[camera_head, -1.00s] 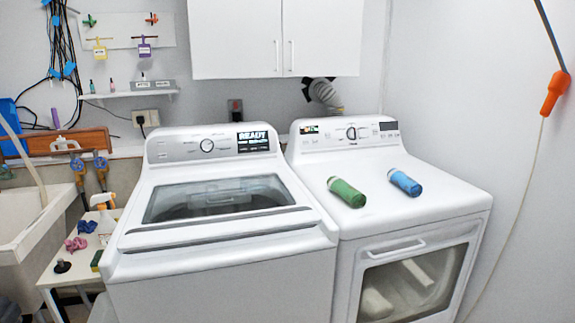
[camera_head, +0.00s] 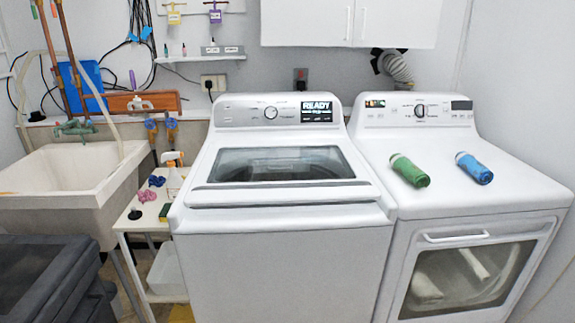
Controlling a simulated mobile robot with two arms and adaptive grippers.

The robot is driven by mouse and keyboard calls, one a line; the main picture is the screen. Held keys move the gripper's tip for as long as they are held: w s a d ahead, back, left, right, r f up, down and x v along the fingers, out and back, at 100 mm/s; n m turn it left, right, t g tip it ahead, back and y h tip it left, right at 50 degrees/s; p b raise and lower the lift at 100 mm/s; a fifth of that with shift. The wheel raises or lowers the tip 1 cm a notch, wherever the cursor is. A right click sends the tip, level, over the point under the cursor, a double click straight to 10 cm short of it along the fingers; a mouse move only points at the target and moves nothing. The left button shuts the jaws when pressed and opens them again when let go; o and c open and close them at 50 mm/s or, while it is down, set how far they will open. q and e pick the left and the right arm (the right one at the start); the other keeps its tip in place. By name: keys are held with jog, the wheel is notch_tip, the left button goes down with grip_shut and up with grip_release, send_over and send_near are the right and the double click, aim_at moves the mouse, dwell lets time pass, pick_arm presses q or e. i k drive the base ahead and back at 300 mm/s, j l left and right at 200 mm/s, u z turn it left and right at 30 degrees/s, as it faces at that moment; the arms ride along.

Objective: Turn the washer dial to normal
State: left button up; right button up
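The white top-load washer (camera_head: 280,240) stands in the middle of the head view with its glass lid (camera_head: 282,163) closed. Its round dial (camera_head: 271,112) sits on the grey control panel at the back, left of a lit screen (camera_head: 317,112) that reads READY. The dial's markings are too small to read. Neither of my grippers is in view.
A white dryer (camera_head: 455,195) stands right of the washer, with a green bottle (camera_head: 409,170) and a blue bottle (camera_head: 474,167) lying on top. A small white table (camera_head: 133,222), a sink (camera_head: 65,180) and a dark bin (camera_head: 45,275) are at left. White cabinets (camera_head: 350,22) hang above.

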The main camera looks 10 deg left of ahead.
aim_at(271, 113)
jog(key=k+j, duration=0.2)
jog(key=j, duration=0.2)
jog(key=k+j, duration=0.2)
jog(key=j, duration=0.15)
jog(key=k+j, duration=0.2)
jog(key=j, duration=0.2)
jog(key=i+j, duration=0.2)
jog(key=i, duration=0.15)
jog(key=i+j+u, duration=0.15)
jog(key=i+u, duration=0.15)
jog(key=u, duration=0.15)
jog(key=i+u, duration=0.35)
jog(key=u, duration=0.15)
